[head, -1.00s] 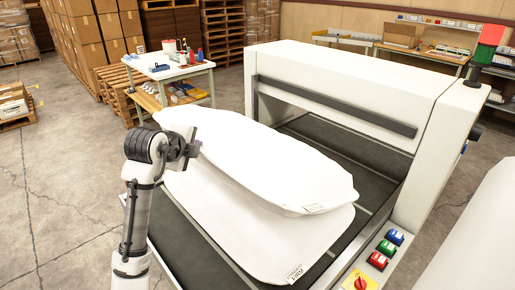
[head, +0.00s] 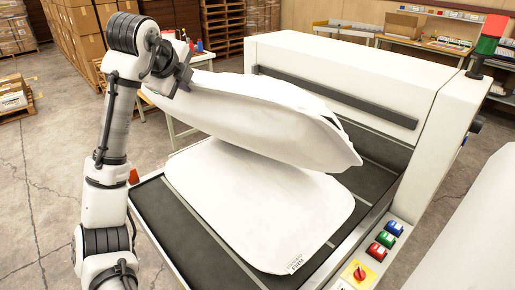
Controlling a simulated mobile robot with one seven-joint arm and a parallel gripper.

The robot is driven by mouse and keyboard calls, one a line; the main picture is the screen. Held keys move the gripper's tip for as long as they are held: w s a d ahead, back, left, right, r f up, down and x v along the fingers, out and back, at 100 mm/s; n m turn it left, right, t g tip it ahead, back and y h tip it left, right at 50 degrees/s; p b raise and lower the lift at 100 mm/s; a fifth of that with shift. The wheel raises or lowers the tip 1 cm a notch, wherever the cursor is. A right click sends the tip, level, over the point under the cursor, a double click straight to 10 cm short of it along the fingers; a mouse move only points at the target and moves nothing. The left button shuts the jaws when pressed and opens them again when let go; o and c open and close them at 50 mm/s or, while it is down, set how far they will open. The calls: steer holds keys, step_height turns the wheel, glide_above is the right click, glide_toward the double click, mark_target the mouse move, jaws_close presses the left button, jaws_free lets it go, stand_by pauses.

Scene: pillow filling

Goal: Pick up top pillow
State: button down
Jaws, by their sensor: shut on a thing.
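The top pillow (head: 265,115) is white and hangs tilted in the head view, its near-left edge raised high and its right end lower. My gripper (head: 182,82) is shut on the top pillow's left edge; the fingertips are partly hidden. A second white pillow (head: 250,215) lies flat below on the dark conveyor bed, with a printed label at its front corner. A gap shows between the two pillows at the left and front. I cannot tell whether the top pillow's far right end still touches anything.
The dark conveyor bed (head: 165,215) runs under the white machine housing (head: 350,75) behind the pillows. A control panel with colored buttons (head: 384,241) is at the right front. A table (head: 203,88) stands behind my arm. Another white surface (head: 470,230) fills the right edge.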

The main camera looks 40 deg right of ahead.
step_height(320, 180, up, 20)
steer(key=y, duration=0.2)
steer(key=shift+r+m+g, duration=0.25)
steer(key=shift+m+g, duration=0.05)
steer(key=shift+m, duration=0.1)
stand_by(0.4)
steer(key=shift+s, duration=0.1)
